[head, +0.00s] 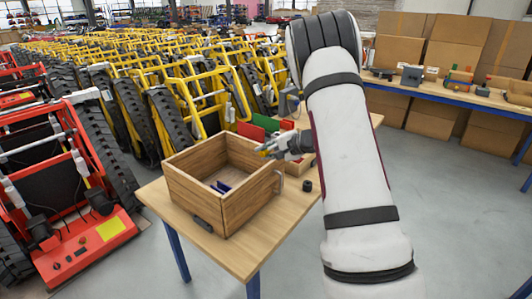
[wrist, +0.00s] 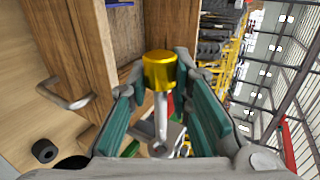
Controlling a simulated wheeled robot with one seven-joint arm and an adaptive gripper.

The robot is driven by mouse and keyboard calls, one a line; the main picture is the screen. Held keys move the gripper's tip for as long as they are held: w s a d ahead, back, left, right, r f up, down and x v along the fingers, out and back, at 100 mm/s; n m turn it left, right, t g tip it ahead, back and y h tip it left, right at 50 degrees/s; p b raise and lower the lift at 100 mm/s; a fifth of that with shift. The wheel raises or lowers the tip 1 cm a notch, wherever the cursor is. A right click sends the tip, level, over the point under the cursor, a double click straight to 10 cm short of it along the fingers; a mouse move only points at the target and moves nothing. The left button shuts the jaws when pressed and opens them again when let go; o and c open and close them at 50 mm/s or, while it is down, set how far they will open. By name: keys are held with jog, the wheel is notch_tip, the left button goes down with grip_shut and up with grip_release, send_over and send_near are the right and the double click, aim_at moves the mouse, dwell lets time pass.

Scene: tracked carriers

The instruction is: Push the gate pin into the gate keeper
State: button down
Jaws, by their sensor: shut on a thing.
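My gripper (wrist: 160,100) has its teal-padded fingers on either side of a gold-capped pin with a silver shaft, which I take to be the gate pin (wrist: 160,72). The fingers are shut on it. In the head view my gripper (head: 272,151) is by the right rim of the wooden crate, with a yellow tip showing. A grey metal piece (wrist: 171,134) lies beyond the shaft in the wrist view. I cannot tell whether it is the gate keeper, and I cannot make out the keeper for sure in either view.
The open wooden crate (head: 246,205) stands on the table (head: 260,249) with a dark blue item (head: 221,187) inside. A small black cylinder (head: 307,186) stands right of it. Red and green panels (head: 262,128) are behind. Yellow carriers crowd the back left.

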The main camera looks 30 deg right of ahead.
aim_at(276, 145)
jog(key=shift+w+d+b, duration=0.25)
jog(key=shift+d+b, duration=0.1)
jog(key=shift+d, duration=0.15)
jog(key=shift+w+d, duration=0.1)
jog(key=shift+d, duration=0.25)
jog(key=shift+w+d+b, duration=0.1)
jog(key=shift+d+b, duration=0.2)
jog(key=shift+b, duration=0.1)
jog(key=shift+b, duration=0.4)
jog(key=shift+d, duration=0.2)
dwell(0.6)
jog(key=shift+w+d+b, duration=0.2)
jog(key=shift+d+b, duration=0.1)
jog(key=shift+b, duration=0.15)
jog(key=shift+w+d+b, duration=0.15)
jog(key=shift+d+b, duration=0.35)
jog(key=shift+b, duration=0.3)
dwell(0.7)
jog(key=shift+w+d, duration=0.1)
jog(key=shift+d, duration=0.25)
jog(key=shift+w+d+b, duration=0.25)
jog(key=shift+d+b, duration=0.35)
jog(key=shift+b, duration=0.45)
dwell(0.5)
